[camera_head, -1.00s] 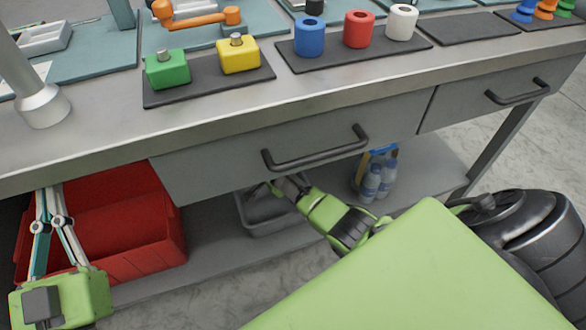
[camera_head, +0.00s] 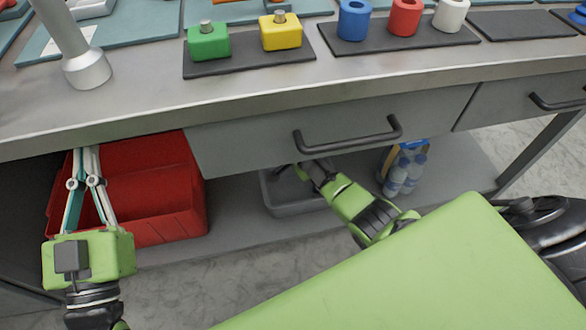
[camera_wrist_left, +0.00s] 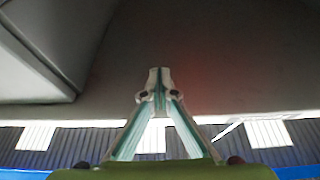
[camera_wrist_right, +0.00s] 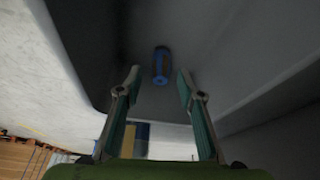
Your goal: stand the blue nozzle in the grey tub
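The grey tub (camera_head: 290,208) stands on the lower shelf under the bench, partly hidden by the drawer and my right arm. My right gripper (camera_head: 303,170) is at the tub's opening, its fingertips partly hidden. In the right wrist view, my right gripper (camera_wrist_right: 157,78) is open. A small blue cylindrical piece (camera_wrist_right: 161,65), apparently the blue nozzle, shows beyond and between its fingertips, against a dark grey surface. I cannot tell whether it is upright. My left gripper (camera_head: 86,152) is shut and empty in front of the red crate; its closed tips show in the left wrist view (camera_wrist_left: 159,72).
The red crate (camera_head: 185,222) and bottles (camera_head: 404,175) flank the tub on the shelf. A drawer handle (camera_head: 348,140) juts out above my right gripper. Green (camera_head: 208,42) and yellow (camera_head: 281,33) blocks and blue (camera_head: 354,20), red (camera_head: 405,17) and white (camera_head: 450,14) cylinders stand on the bench.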

